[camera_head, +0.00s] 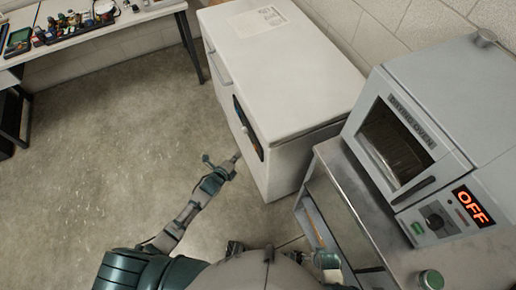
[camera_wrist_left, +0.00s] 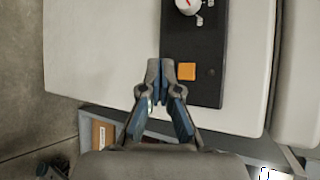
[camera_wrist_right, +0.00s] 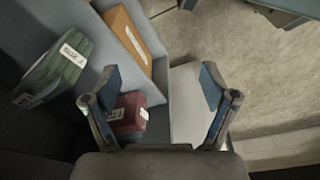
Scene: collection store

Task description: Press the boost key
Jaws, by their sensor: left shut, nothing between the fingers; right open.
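A white chest unit (camera_head: 285,70) carries a dark control panel (camera_head: 248,128) on its front, which also shows in the left wrist view (camera_wrist_left: 205,38). I cannot read a label on the orange key. My left gripper (camera_wrist_left: 160,66) is shut and empty, its tips just left of the orange key in the left wrist view; contact cannot be told. It also shows near the chest front (camera_head: 237,157). My right gripper (camera_wrist_right: 160,78) is open and empty.
A drying oven (camera_head: 420,130) with an "OFF" display (camera_head: 472,207) stands on a metal bench (camera_head: 365,205) at right. Below my right gripper are a green item (camera_wrist_right: 55,72), a dark red box (camera_wrist_right: 128,113) and an orange-brown box (camera_wrist_right: 127,38). The floor at left is clear.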

